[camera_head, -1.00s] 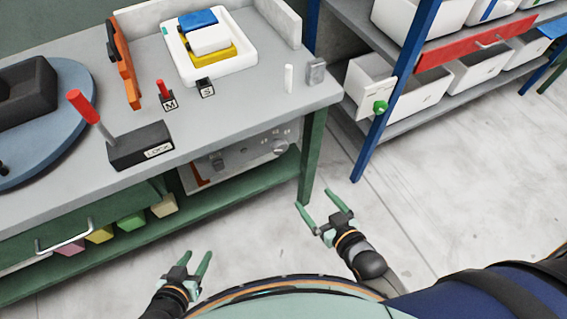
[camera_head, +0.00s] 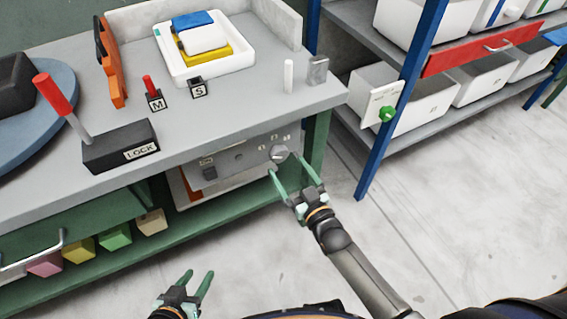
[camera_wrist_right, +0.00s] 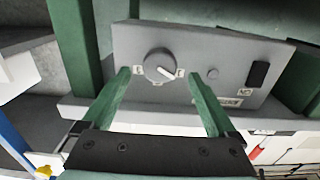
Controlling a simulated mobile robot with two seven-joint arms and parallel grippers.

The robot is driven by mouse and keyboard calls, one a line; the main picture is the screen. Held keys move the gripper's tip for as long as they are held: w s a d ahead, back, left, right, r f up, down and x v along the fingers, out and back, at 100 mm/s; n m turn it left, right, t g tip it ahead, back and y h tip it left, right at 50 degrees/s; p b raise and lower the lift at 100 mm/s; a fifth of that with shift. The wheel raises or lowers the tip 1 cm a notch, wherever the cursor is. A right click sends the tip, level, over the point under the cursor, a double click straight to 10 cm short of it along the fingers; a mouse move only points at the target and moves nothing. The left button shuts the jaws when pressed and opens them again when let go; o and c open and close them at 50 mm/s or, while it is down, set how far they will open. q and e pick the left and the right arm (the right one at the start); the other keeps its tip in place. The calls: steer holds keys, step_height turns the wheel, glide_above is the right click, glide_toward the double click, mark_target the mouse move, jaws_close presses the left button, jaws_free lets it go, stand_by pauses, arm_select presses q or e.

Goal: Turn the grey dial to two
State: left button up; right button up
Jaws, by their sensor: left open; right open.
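The grey dial (camera_head: 279,153) sits on a grey control panel (camera_head: 232,163) under the bench top. In the right wrist view the dial (camera_wrist_right: 160,66) is round with a white pointer bar, tilted from upper left to lower right. Small marks stand on the panel to either side of it, too small to read. My right gripper (camera_head: 294,171) is open and empty, just in front of the dial. In the right wrist view its fingers (camera_wrist_right: 160,82) stand left and right of the dial, apart from it. My left gripper (camera_head: 199,281) is open and empty, low in front of the bench.
The bench leg (camera_head: 315,146) stands close right of the dial, and the bench top (camera_head: 225,125) overhangs it. A lock lever (camera_head: 66,110) stands on the bench. A blue-framed shelf (camera_head: 390,105) with white bins is at right. The floor between is clear.

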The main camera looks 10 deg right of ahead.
mark_target(281, 158)
steer(key=shift+x, duration=1.8)
steer(key=c, duration=1.4)
steer(key=shift+o, duration=0.2)
